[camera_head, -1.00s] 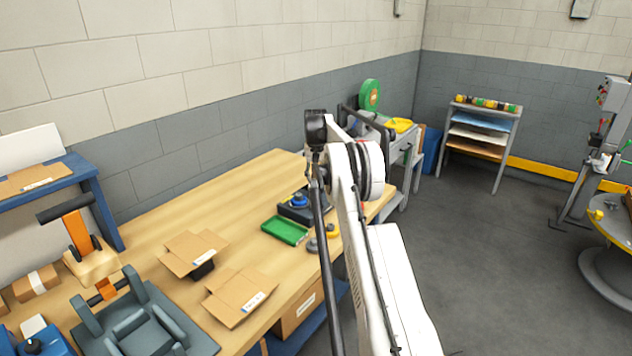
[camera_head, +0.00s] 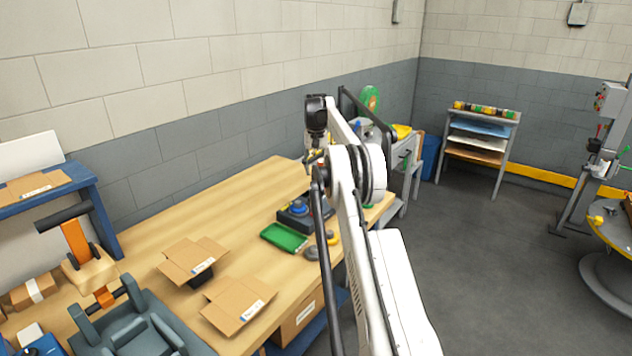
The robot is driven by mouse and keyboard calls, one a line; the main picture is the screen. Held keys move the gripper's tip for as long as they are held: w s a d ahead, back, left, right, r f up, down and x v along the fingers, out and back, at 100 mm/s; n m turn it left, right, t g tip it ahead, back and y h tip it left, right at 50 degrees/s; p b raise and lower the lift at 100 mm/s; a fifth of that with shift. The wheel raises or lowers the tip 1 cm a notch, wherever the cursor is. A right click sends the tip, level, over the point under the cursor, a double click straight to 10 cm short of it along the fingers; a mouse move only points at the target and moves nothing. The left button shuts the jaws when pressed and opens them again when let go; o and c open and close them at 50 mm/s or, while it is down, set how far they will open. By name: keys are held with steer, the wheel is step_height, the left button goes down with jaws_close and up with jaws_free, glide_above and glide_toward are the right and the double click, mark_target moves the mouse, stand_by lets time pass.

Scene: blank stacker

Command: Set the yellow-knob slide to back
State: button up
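My gripper (camera_head: 313,158) hangs small and dark below my wrist over the far part of the wooden bench; whether it is open or shut is too small to tell. Below it stands a dark block with a blue round knob (camera_head: 299,208). A yellow round part (camera_head: 333,238) shows at the bench's front edge, partly behind my arm. A small yellow knob-like part (camera_head: 596,220) sits on the round grey table at the far right. I cannot tell which yellow part belongs to the slide, nor the slide's position.
A green tray (camera_head: 284,237) lies beside the dark block. Open cardboard boxes (camera_head: 193,254) and a grey fixture (camera_head: 140,330) stand nearer on the bench (camera_head: 225,205). A grey-legged shelf rack (camera_head: 478,142) stands in the back corner. The floor (camera_head: 455,240) right of the bench is clear.

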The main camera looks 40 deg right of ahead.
steer(key=shift+r, duration=2.1)
